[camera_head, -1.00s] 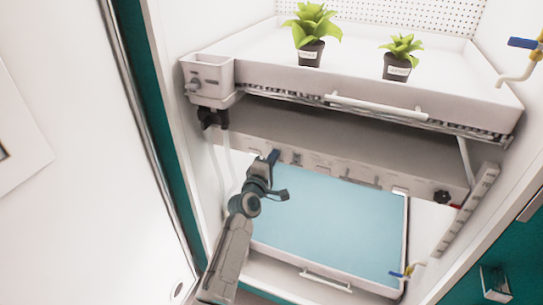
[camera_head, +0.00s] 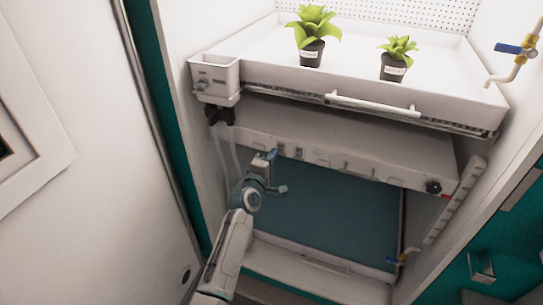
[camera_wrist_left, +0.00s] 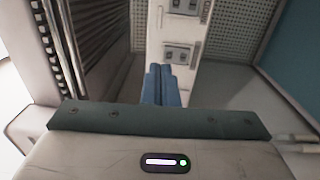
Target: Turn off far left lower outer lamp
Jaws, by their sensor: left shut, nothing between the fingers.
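The lower lamp bar (camera_head: 345,160) runs across the chamber under the upper shelf, with small switches along its front face. One switch (camera_head: 298,153) shows just right of my left gripper (camera_head: 271,156), and another (camera_head: 281,148) is beside its tip, partly hidden. In the left wrist view, two grey switch plates show on the white bar: a nearer one (camera_wrist_left: 179,53) and a farther one (camera_wrist_left: 184,6). The blue fingers (camera_wrist_left: 161,85) are together and empty, just short of the nearer plate; contact cannot be told. The right gripper is not in view.
An upper tray (camera_head: 300,80) holds two potted plants. A white box (camera_head: 215,78) with hoses hangs at its left. A lower tray (camera_head: 330,205) with a dim blue surface lies below the bar. A black knob (camera_head: 433,187) is at the bar's right end.

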